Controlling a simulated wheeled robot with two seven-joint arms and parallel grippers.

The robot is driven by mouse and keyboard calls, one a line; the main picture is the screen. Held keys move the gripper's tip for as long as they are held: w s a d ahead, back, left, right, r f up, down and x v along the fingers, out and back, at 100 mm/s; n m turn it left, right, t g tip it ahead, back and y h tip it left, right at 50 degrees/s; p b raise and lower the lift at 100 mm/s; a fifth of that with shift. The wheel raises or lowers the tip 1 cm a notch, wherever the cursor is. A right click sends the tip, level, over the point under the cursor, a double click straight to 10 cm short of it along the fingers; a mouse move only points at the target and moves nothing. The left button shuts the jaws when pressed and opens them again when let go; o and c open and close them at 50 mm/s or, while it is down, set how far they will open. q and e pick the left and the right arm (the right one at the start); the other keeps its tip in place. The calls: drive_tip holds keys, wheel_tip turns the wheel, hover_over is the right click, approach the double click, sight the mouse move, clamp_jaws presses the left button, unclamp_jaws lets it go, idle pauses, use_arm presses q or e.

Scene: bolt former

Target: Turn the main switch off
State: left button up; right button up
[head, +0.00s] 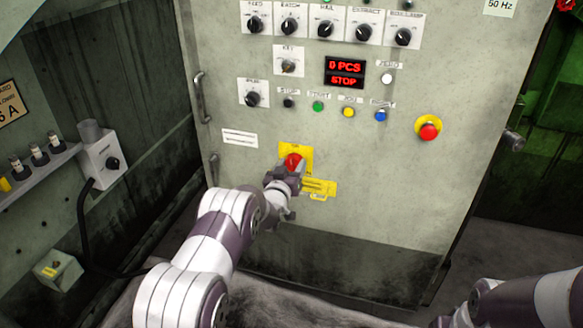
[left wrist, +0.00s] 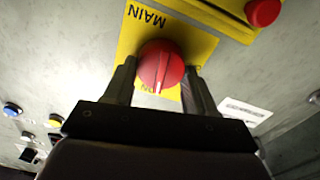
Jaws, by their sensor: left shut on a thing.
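The main switch is a round red knob (head: 293,160) on a yellow plate (head: 303,150) low on the grey cabinet front. In the left wrist view the red knob (left wrist: 161,66) sits on its yellow plate, marked MAIN, which appears upside down. A white line on the knob points toward lettering that seems to read ON. My left gripper (head: 284,174) is shut on the knob, one finger on each side in the left wrist view (left wrist: 160,82). My right gripper (head: 446,321) shows only in part at the bottom edge, its fingers unclear.
A yellow strip (head: 320,186) lies just below the switch; the left wrist view shows a red button (left wrist: 262,12) there. A red emergency button (head: 429,131) is to the right. Knobs and coloured buttons fill the panel above. The display (head: 345,73) reads 0 PCS, STOP.

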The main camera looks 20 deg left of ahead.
use_arm(q)
drive_tip(key=n, duration=0.4)
drive_tip(key=shift+a+f+n, duration=0.1)
drive_tip(key=shift+n, duration=0.2)
drive_tip(key=n, duration=0.3)
drive_tip(key=shift+n+b, duration=0.3)
drive_tip(key=shift+b, duration=0.05)
drive_tip(key=n, duration=0.3)
drive_tip(key=shift+a+f+n, duration=0.1)
drive_tip(key=shift+n, duration=0.2)
drive_tip(key=shift+f+n, duration=0.1)
drive_tip(key=shift+n, duration=1.8)
drive_tip(key=o, duration=1)
